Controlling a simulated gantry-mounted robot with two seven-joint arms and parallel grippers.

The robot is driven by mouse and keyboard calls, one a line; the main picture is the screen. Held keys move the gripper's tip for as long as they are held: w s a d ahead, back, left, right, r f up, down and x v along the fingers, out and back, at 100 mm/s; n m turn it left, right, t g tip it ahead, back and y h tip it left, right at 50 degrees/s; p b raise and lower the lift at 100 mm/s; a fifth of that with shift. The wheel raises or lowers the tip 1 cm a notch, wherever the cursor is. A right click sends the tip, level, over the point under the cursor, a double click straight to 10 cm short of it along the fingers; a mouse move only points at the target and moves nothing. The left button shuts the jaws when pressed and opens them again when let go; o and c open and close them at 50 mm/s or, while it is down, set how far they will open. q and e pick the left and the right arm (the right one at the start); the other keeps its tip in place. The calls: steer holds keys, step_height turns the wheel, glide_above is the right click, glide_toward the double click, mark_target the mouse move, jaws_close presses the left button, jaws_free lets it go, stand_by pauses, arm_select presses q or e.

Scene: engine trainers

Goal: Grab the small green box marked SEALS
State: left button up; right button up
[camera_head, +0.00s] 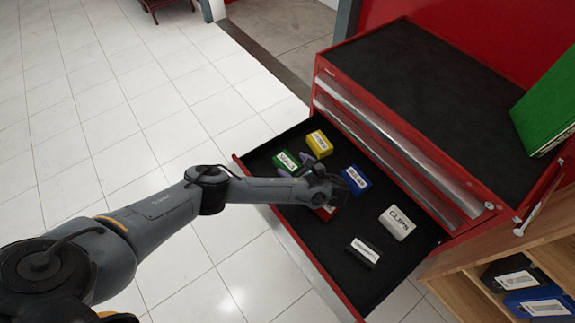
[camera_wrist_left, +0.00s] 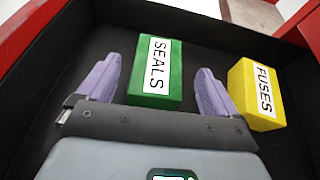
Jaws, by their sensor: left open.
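The small green box marked SEALS (camera_head: 286,161) lies in the open drawer near its front left part. In the left wrist view the green box (camera_wrist_left: 174,78) has its white SEALS label facing up. My left gripper (camera_head: 294,166) is open, with its two purple fingers pointing toward the box. In the left wrist view the fingers of the left gripper (camera_wrist_left: 158,68) stand on either side of the green box, with a gap visible on both sides. I cannot tell how far above the drawer floor the fingertips are. My right gripper is not in view.
A yellow FUSES box (camera_head: 323,144) lies close to the right finger. A blue box (camera_head: 357,180), a white CLIPS box (camera_head: 397,223), a black box (camera_head: 363,252) and a partly hidden red box (camera_head: 325,213) share the drawer. The red drawer rim (camera_head: 243,168) borders the front.

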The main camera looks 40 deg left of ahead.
mark_target(287, 162)
arm_select(q)
steer(key=b+x, duration=0.1)
steer(key=x, duration=0.3)
steer(key=shift+s+a+f, duration=0.1)
steer(key=shift+c, duration=0.4)
steer(key=c, duration=1)
steer(key=shift+c, duration=0.2)
